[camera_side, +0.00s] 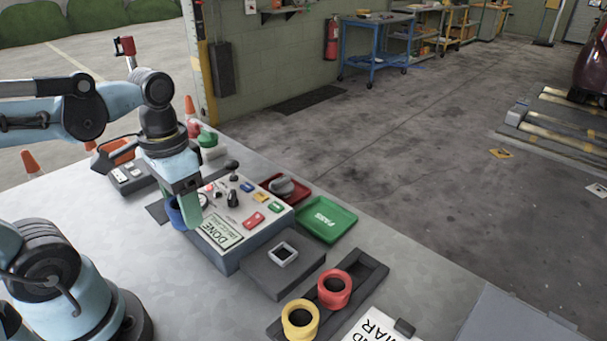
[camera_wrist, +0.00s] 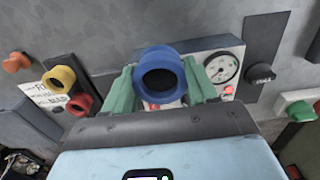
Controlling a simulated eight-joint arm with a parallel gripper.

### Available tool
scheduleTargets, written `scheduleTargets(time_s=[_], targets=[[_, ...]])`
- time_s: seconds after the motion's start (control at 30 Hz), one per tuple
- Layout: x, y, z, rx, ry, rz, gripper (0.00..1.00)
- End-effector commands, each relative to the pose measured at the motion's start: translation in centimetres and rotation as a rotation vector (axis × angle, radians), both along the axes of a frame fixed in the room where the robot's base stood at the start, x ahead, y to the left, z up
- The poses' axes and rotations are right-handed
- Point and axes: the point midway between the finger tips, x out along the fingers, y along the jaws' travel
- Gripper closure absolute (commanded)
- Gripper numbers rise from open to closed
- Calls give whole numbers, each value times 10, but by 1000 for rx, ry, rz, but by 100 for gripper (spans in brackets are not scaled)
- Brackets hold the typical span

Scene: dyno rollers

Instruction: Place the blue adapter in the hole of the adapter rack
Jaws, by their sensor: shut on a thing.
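The blue adapter (camera_side: 176,217) is a short, thick ring with a dark bore. My gripper (camera_side: 185,200) is shut on it and holds it above the table, left of the control box. In the wrist view the blue adapter (camera_wrist: 179,67) sits between the two green fingers of my gripper (camera_wrist: 160,88), its bore facing the camera. The dark adapter rack (camera_side: 371,276) lies at the front right of the table. A red adapter (camera_side: 335,289) and a yellow adapter (camera_side: 300,319) stand upright in it. Its far end is bare, but I cannot make out a hole there.
The control box (camera_side: 248,246) with buttons and levers stands between my gripper and the rack. A grey block with a white-framed square (camera_side: 283,254) adjoins it. A green tray (camera_side: 326,220) and a red tray (camera_side: 291,188) lie behind.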

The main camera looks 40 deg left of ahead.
Motion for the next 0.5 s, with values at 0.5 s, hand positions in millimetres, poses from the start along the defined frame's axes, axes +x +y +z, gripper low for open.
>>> scheduleTargets(time_s=[0.5], targets=[[-32, 3, -44, 0, 0, 0, 87]])
